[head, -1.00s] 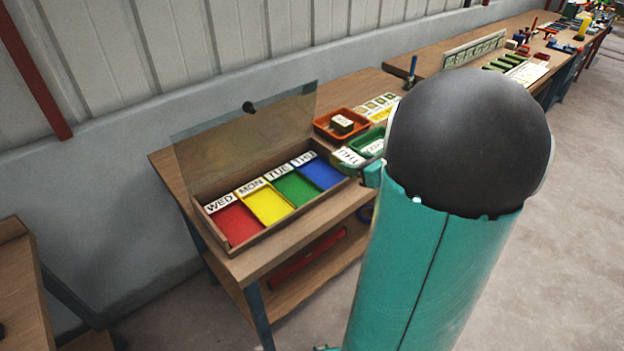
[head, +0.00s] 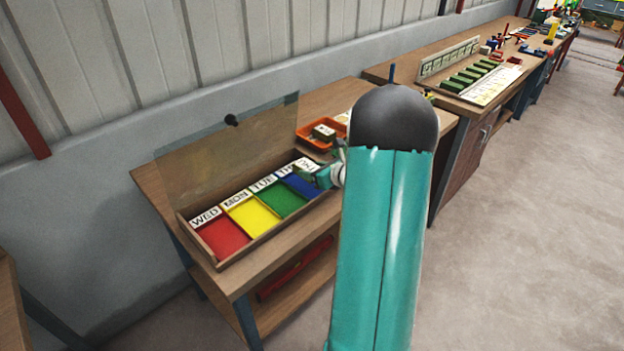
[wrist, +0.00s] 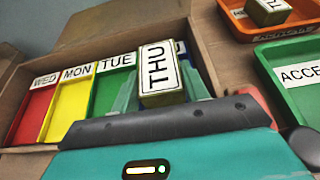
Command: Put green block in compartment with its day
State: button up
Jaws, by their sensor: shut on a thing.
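My gripper (wrist: 160,92) is shut on the green block (wrist: 161,98), whose white top label reads THU. The wooden box (head: 262,238) has its clear lid (head: 225,140) raised. Its compartments run red under WED (head: 222,238), yellow under MON (head: 250,217), green under TUE (head: 279,198) and blue (head: 302,186) at the right end. In the head view my gripper (head: 318,177) is at the blue compartment, partly hiding it and its label. In the wrist view the block covers most of that compartment. I cannot tell how high above its floor the block is.
An orange tray (head: 311,141) with a labelled block (head: 323,132) stands behind and right of the box. A green tray (wrist: 287,110) labelled ACCE..., its text cut off, is at the right in the wrist view. A second bench (head: 470,108) with more blocks stands farther right.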

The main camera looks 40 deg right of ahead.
jog(key=shift+w+f, duration=0.2)
jog(key=shift+f, duration=0.1)
jog(key=shift+w+f, duration=0.1)
jog(key=shift+f, duration=1.55)
jog(key=shift+d+f, duration=0.1)
jog(key=o, duration=1)
